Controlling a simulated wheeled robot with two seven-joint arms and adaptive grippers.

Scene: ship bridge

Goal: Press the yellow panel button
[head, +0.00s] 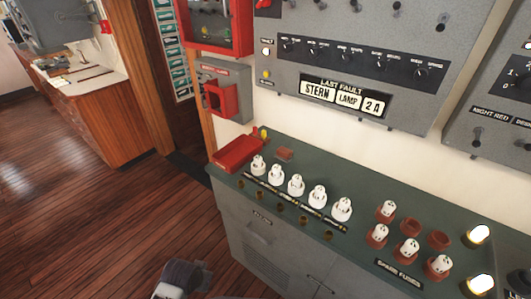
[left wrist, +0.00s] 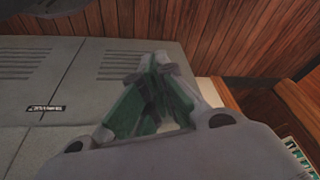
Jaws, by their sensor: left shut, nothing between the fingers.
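A small round yellow button (head: 266,74) sits low on the left edge of the grey wall panel (head: 300,90), below a pale lamp. A second small yellow knob (head: 263,134) stands at the back left of the green console top, beside a red box. My left gripper is shut and empty in the left wrist view (left wrist: 155,72), in front of the grey cabinet doors. My right gripper is out of view.
The console (head: 222,215) carries white fuses, brown sockets and two lit lamps at right. A red box (head: 238,151) lies at its back left. A red-fronted grey box (head: 222,92) is on the wall left of the panel. The wooden floor (head: 90,210) at left is clear.

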